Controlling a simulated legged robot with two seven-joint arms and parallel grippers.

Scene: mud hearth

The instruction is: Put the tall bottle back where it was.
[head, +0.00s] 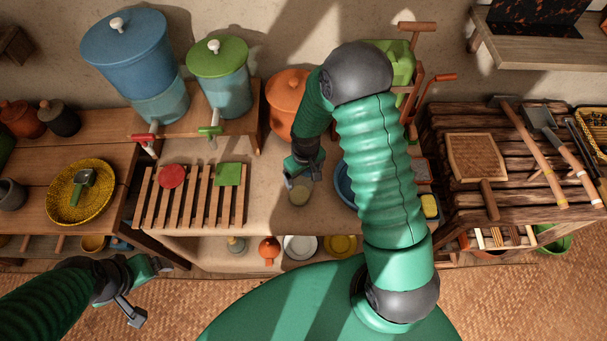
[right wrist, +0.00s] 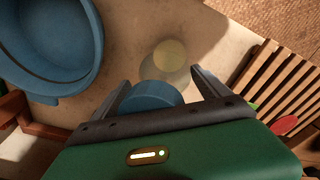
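The tall bottle (head: 299,194) is pale and see-through with something yellowish low inside. It seems to stand upright on the counter (head: 265,205), left of the blue basin (head: 342,186). In the right wrist view its round blue cap (right wrist: 150,95) is close to the camera, and its pale yellow lower part (right wrist: 169,54) lies beyond. My right gripper (head: 303,180) is at the bottle's top, with its fingers apart on either side; a gap shows by the right finger. My left gripper (head: 150,290) is open and empty, low at the left, away from the bottle.
A slatted rack (head: 190,208) with a red disc (head: 172,176) and a green square (head: 229,174) lies left of the bottle. An orange pot (head: 287,100) stands behind. Blue (head: 130,55) and green (head: 220,80) dispensers stand back left. Bare counter surrounds the bottle's front.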

